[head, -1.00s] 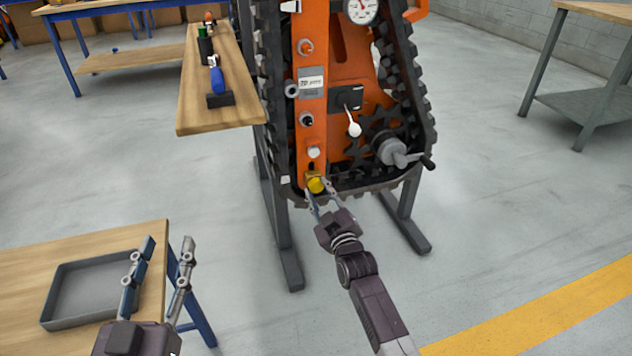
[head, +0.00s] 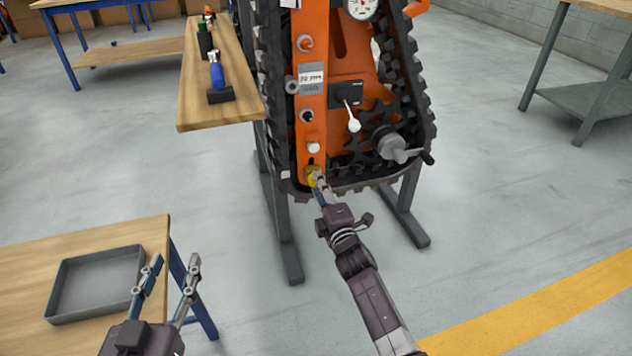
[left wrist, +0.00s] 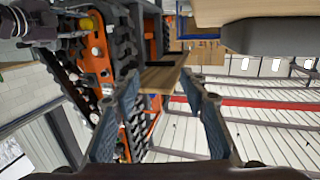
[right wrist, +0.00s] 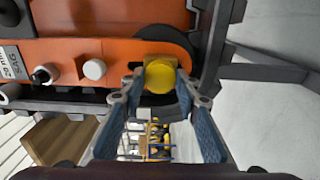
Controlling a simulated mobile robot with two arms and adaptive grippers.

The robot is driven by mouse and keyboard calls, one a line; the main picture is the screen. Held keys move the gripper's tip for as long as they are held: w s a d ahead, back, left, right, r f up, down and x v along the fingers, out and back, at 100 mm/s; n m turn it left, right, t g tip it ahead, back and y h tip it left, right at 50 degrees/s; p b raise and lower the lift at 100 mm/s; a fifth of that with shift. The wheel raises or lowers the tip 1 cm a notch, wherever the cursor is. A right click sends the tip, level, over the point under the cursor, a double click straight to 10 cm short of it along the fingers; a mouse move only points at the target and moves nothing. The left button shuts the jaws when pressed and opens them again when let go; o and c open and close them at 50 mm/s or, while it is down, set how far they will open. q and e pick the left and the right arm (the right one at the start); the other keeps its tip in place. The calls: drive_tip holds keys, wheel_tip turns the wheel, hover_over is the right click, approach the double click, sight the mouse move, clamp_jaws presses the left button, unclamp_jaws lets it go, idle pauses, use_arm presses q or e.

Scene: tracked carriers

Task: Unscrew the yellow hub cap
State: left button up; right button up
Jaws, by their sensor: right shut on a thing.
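The yellow hub cap (head: 312,181) is low on the orange panel of the tracked carrier (head: 312,130), mostly hidden in the head view by my right gripper (head: 319,182). In the right wrist view the round yellow cap (right wrist: 161,78) sits between my fingertips, in front of a squarer yellow-brown piece. My right gripper is shut on the cap, with one finger on each side. My left gripper (head: 174,262) is open and empty, near the right edge of the front-left table.
A grey tray (head: 95,318) lies on the front-left wooden table (head: 30,262). A wooden shelf (head: 222,110) left of the carrier holds a blue-handled tool (head: 216,75). A lever with a white knob (head: 353,125) and a grey crank (head: 394,147) stick out above right of the cap.

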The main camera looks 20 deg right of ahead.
use_arm(q)
drive_tip(key=shift+w+d+r+t, duration=0.15)
drive_tip(key=shift+r+t, duration=0.35)
drive_tip(key=shift+r, duration=0.4)
use_arm(e)
drive_tip(key=shift+n, duration=0.8)
drive_tip(key=n+b, duration=0.1)
drive_tip(key=n, duration=0.8)
drive_tip(key=shift+n+b, duration=0.3)
drive_tip(key=shift+n, duration=0.1)
drive_tip(key=o, duration=0.9)
use_arm(q)
wheel_tip(320, 180, up, 8)
drive_tip(key=s+t+h, duration=0.1)
drive_tip(key=t, duration=0.2)
drive_tip(key=shift+d+f+t+h, duration=0.2)
drive_tip(key=shift+d+t+h, duration=0.1)
drive_tip(key=shift+d+t, duration=0.1)
